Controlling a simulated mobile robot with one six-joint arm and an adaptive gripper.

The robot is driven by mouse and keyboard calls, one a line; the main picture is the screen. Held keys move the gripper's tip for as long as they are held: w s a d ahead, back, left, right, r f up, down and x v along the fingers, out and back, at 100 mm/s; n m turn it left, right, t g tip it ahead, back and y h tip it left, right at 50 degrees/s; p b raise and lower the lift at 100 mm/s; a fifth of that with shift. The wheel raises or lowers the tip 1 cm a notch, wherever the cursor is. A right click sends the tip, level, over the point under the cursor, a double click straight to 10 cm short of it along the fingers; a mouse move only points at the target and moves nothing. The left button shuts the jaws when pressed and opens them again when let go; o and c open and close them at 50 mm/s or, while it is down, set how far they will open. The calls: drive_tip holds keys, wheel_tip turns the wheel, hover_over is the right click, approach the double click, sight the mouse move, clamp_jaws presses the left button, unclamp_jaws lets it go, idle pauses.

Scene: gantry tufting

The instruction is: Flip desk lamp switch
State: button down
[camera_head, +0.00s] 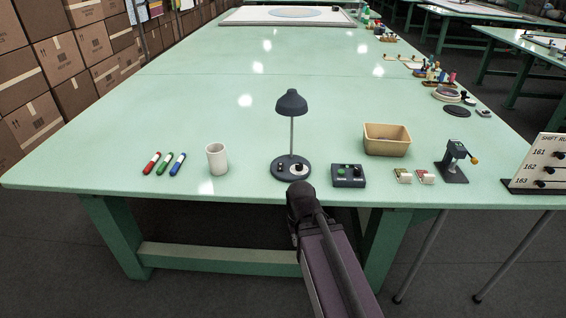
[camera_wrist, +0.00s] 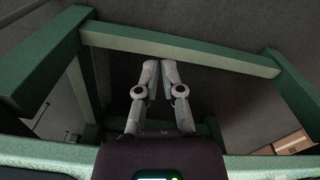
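A dark desk lamp (camera_head: 291,104) stands upright near the front edge of the green table, with a thin pole and a round base. The base has a small dark control on its left and a round white patch with a dark knob on its right; which is the switch is too small to tell. The lamp looks unlit. My gripper (camera_wrist: 160,70) shows only in the wrist view, its fingertips nearly together with nothing between them. It points at the table's green underframe and the floor, away from the lamp. My arm hides it in the head view.
The green table (camera_head: 190,110) is clear behind the lamp.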

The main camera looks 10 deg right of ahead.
drive_tip(key=w+r+n+y+p, duration=0.1)
drive_tip(key=w+r+p, duration=0.2)
drive_tip(key=r+p, duration=0.4)
drive_tip(key=w+r+n+p, duration=0.1)
drive_tip(key=w+r+p, duration=0.2)
drive_tip(key=r+p, duration=0.45)
drive_tip(key=w+d+r+n+t+y, duration=0.2)
drive_tip(key=w+d+r+n+y, duration=0.1)
drive_tip(key=w+n, duration=0.4)
drive_tip(key=w+d+r+n+t+y, duration=0.2)
drive_tip(key=w+d+r+n+y, duration=0.1)
drive_tip(key=w+n, duration=0.4)
drive_tip(key=shift+w+d+r+y+p, duration=0.35)
drive_tip(key=shift+w+d+y, duration=0.25)
drive_tip(key=shift+w+d, duration=0.45)
drive_tip(key=shift+w+a+f, duration=0.15)
drive_tip(key=shift+w+a, duration=0.05)
drive_tip(key=shift+a, duration=0.05)
drive_tip(key=b, duration=0.7)
hover_over(278, 164)
drive_tip(key=s+d, duration=0.2)
wheel_tip(278, 164, down, 7)
drive_tip(key=shift+w+f+b, duration=0.2)
drive_tip(key=shift+f+b, duration=0.7)
drive_tip(key=shift+b, duration=0.1)
drive_tip(key=shift+w+f+b, duration=0.2)
drive_tip(key=shift+f+b, duration=0.7)
drive_tip(key=shift+b, duration=0.1)
